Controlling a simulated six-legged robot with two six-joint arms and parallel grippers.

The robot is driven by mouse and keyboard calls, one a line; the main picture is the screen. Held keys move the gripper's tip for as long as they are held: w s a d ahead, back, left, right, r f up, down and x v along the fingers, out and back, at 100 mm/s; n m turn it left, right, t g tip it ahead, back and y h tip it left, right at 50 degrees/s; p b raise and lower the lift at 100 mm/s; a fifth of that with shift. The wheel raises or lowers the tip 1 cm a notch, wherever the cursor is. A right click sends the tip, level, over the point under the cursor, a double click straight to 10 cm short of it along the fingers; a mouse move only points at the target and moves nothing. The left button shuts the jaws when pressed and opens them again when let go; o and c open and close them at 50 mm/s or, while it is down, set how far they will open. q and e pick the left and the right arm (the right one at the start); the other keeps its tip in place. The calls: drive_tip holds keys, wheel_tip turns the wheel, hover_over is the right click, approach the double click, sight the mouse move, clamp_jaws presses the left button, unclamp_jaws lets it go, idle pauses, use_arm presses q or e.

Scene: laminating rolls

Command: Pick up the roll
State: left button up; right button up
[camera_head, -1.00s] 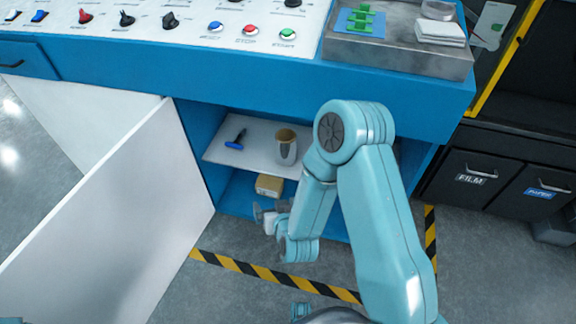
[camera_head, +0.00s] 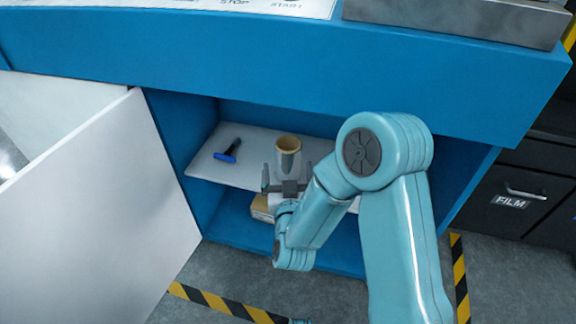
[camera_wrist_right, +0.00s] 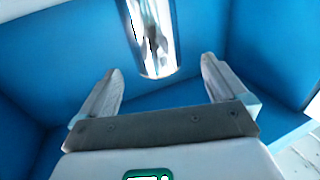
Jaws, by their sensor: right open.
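The roll (camera_head: 287,160) is a shiny silver cylinder with a tan core at its top. It stands upright on the white shelf inside the open blue cabinet. My right gripper (camera_head: 287,177) is open just in front of the roll, with its fingers pointing into the cabinet. In the right wrist view the roll (camera_wrist_right: 152,38) shows beyond and between the two open fingers of the gripper (camera_wrist_right: 162,82), with nothing held.
A blue-handled tool (camera_head: 228,151) lies on the shelf (camera_head: 215,170) left of the roll. A cardboard box (camera_head: 262,207) sits on the lower level. The white cabinet door (camera_head: 105,215) stands open at left. The blue counter edge (camera_head: 290,65) overhangs the opening.

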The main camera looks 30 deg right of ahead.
sight(288, 140)
drive_tip(key=x, duration=0.4)
drive_tip(key=shift+w+d+b, duration=0.1)
drive_tip(key=shift+w+b, duration=0.15)
drive_tip(key=shift+b, duration=0.1)
drive_tip(key=b+x, duration=0.1)
drive_tip(key=x, duration=0.1)
drive_tip(key=r+x, duration=0.1)
drive_tip(key=x, duration=0.2)
drive_tip(key=shift+d+b, duration=0.3)
drive_tip(key=shift+b, duration=0.1)
use_arm(q)
drive_tip(key=shift+w+a+f+t, duration=0.15)
drive_tip(key=shift+w+f, duration=0.25)
drive_tip(key=shift+f, duration=0.25)
drive_tip(key=shift+w+a+f+t, duration=0.15)
drive_tip(key=shift+w+f, duration=0.25)
drive_tip(key=shift+f, duration=0.2)
use_arm(e)
drive_tip(key=c, duration=1.1)
